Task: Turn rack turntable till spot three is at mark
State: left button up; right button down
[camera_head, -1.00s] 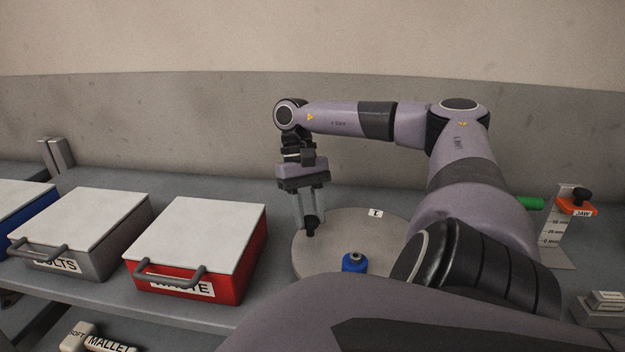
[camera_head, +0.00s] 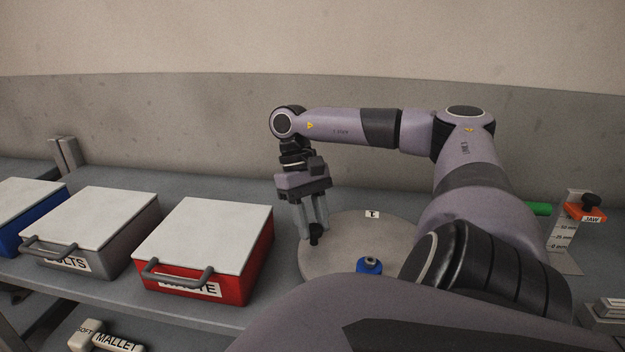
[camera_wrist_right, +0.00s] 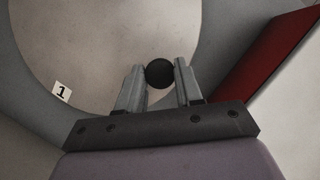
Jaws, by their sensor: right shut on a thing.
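The turntable (camera_head: 345,236) is a round grey disc on the bench, partly hidden by my right arm. A white label (camera_head: 372,214) sits near its back rim; in the right wrist view a label (camera_wrist_right: 62,92) reads 1. A blue piece (camera_head: 369,266) with a dark top stands near the disc's front. My right gripper (camera_head: 314,236) is shut on a black knob (camera_wrist_right: 159,73) at the left part of the disc. The knob shows between its fingers in the right wrist view. My left gripper is not in view.
A red box (camera_head: 259,262) marked WASTE stands close left of the turntable, with a grey box (camera_head: 122,257) and a blue box (camera_head: 14,243) beyond. An orange JAW piece (camera_head: 584,212) is at the right. A mallet (camera_head: 100,340) lies low at left.

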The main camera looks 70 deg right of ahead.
jog(key=c, duration=0.8)
grip_release()
jog(key=shift+o, duration=0.2)
jog(key=shift+r, duration=0.1)
jog(key=shift+w+r, duration=0.15)
jog(key=shift+r, duration=0.05)
jog(key=p+v, duration=0.6)
jog(key=shift+r, duration=0.3)
jog(key=shift+f, duration=0.1)
